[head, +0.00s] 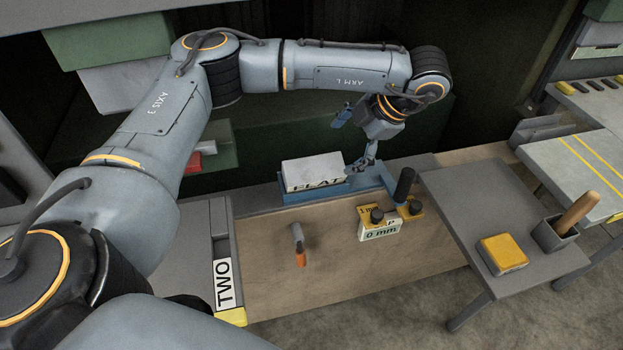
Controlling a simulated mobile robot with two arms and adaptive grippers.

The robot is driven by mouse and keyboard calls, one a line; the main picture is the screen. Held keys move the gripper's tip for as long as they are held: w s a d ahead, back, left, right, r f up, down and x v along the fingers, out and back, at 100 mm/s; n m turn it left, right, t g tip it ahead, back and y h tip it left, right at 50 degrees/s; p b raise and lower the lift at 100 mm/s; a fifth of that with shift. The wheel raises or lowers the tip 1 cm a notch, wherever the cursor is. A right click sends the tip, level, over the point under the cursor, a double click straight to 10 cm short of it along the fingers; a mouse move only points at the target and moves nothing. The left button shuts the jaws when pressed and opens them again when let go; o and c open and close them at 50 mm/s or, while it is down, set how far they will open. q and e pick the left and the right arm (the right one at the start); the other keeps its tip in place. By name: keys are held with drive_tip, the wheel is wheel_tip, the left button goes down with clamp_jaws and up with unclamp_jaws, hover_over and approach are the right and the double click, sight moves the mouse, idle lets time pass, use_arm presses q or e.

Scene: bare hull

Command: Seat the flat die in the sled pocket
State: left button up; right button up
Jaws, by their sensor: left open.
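The flat die (313,172) is a pale block marked FLAT. It sits on a blue base (300,197) at the back of the wooden bench, in the middle of the head view. The blue part continues right beneath my gripper, toward a black upright handle (404,185); this looks like the sled. I cannot make out the pocket or how deep the die sits. My left gripper (347,143) is open, with its fingers spread near the die's right end. One finger is close to the die's right edge; I cannot tell whether it touches. My right gripper is not in view.
The bench top (340,265) is mostly clear, with an orange-tipped tool (299,246) and yellow blocks with a "0 mm" label (381,231). A grey side table (470,205) holds a yellow block (502,253) and a cup with a wooden handle (557,233). A TWO label (224,284) marks the left edge.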

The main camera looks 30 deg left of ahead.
sight(315, 168)
use_arm(q)
drive_tip(key=x, duration=0.7)
drive_tip(key=shift+w+f, duration=0.25)
drive_tip(key=shift+f, duration=0.1)
drive_tip(key=shift+a+f, duration=0.2)
drive_tip(key=shift+f, duration=0.05)
drive_tip(key=shift+s+a+f, duration=0.1)
drive_tip(key=shift+f, duration=0.05)
drive_tip(key=shift+x, duration=0.75)
drive_tip(key=x, duration=0.1)
drive_tip(key=p+x, duration=0.1)
drive_tip(key=x, duration=0.1)
drive_tip(key=shift+a, duration=0.4)
drive_tip(key=shift+a+f, duration=0.1)
drive_tip(key=shift+f, duration=0.05)
drive_tip(key=shift+c, duration=1.1)
drive_tip(key=c, duration=1.5)
clamp_jaws()
use_arm(e)
drive_tip(key=shift+w+d+r, duration=0.2)
drive_tip(key=shift+w+r, duration=0.15)
drive_tip(key=shift+w, duration=0.3)
drive_tip(key=shift+w+d+r, duration=0.2)
drive_tip(key=shift+w+r, duration=0.1)
drive_tip(key=shift+w, duration=0.3)
